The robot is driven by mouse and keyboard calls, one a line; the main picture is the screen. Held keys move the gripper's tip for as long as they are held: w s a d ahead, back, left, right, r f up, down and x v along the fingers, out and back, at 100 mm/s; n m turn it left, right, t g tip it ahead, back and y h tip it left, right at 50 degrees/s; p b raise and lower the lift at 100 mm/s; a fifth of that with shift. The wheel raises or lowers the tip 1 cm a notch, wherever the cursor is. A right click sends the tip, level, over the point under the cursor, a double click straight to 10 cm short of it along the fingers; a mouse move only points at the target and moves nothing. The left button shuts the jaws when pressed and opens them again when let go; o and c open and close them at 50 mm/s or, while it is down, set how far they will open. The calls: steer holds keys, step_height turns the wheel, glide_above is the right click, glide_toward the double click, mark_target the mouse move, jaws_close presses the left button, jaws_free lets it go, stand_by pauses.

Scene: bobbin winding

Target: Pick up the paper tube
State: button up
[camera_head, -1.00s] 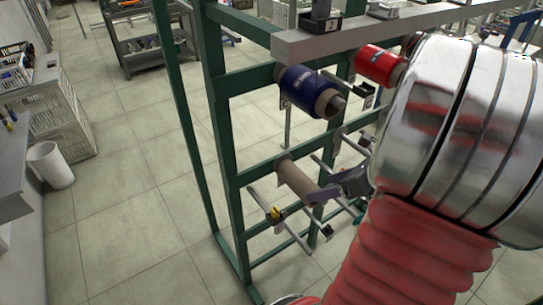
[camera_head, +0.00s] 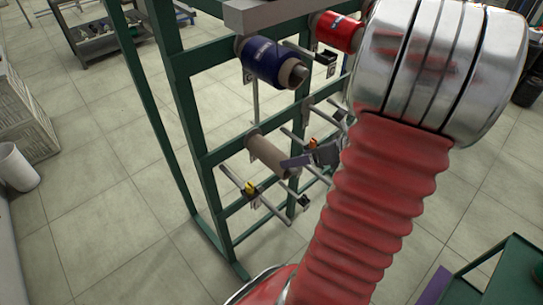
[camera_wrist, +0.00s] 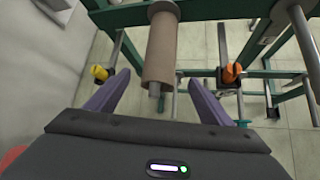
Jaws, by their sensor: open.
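The paper tube (camera_head: 266,153) is a plain brown cylinder on a peg of the green rack, below the blue spool. In the wrist view the tube (camera_wrist: 161,48) lies ahead, with the peg's end sticking out of its near end. My gripper (camera_wrist: 160,78) is open and empty, its two purple fingers on either side of the tube's near end in that picture. In the head view my gripper (camera_head: 290,162) is at the tube's right end. Whether a finger touches the tube I cannot tell. My arm hides part of the rack.
A blue spool (camera_head: 266,62) and a red spool (camera_head: 338,31) sit on upper pegs. A peg with a yellow piece (camera_wrist: 98,72) is left of the tube, and one with an orange piece (camera_wrist: 231,73) is right. The green rack frame (camera_head: 188,150) stands behind.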

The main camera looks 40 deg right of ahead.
mark_target(271, 156)
steer(key=shift+x, duration=2.25)
steer(key=shift+x, duration=2.6)
steer(key=shift+c, duration=0.6)
steer(key=c, duration=1.1)
